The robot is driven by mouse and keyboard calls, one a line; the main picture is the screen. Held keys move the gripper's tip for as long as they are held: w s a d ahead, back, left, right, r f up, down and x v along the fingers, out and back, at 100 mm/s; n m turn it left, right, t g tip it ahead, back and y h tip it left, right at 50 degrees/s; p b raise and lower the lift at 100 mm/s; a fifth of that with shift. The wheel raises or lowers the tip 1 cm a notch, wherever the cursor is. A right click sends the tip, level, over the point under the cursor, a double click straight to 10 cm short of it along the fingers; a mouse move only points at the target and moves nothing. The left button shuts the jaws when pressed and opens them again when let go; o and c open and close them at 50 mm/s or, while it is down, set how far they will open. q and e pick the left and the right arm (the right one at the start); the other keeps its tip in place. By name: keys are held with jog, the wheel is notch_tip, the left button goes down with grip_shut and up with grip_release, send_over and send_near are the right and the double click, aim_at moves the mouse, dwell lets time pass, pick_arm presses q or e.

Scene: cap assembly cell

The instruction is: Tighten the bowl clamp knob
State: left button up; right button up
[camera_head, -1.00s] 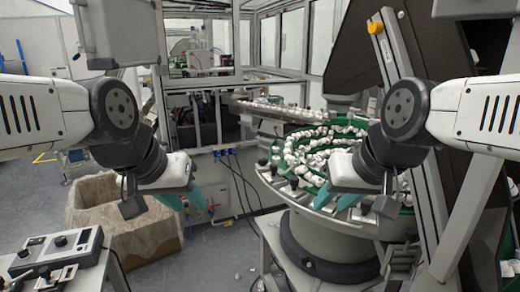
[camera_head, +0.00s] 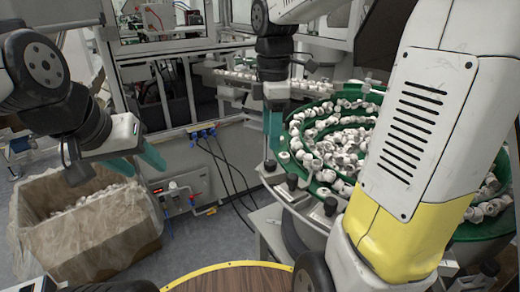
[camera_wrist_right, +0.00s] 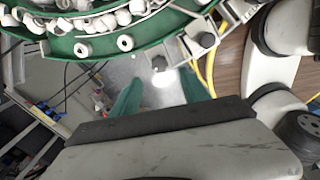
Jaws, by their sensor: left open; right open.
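The feeder bowl (camera_head: 300,128) has a green spiral track loaded with white caps; its rim shows in the right wrist view (camera_wrist_right: 155,52). Black clamp knobs sit along its near left rim, including one knob (camera_head: 270,165) and a second knob (camera_head: 292,181). My right gripper (camera_head: 273,145) points down, just above the first knob. In the right wrist view its teal fingers (camera_wrist_right: 160,90) are apart and empty, with a dark knob (camera_wrist_right: 159,62) seen between and beyond the tips. I cannot tell any contact. My left gripper (camera_head: 139,164) is open and empty, left of the bowl.
A cardboard box (camera_head: 95,235) with a liner and white caps stands at the left below my left gripper. A round wooden top with a yellow edge (camera_head: 230,279) is at the bottom. My right arm covers part of the bowl.

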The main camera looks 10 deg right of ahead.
aim_at(270, 162)
jog(key=shift+w+f+n, duration=0.2)
jog(key=shift+f+n, duration=0.1)
notch_tip(270, 162, down, 7)
jog(key=shift+f, duration=0.2)
grip_shut()
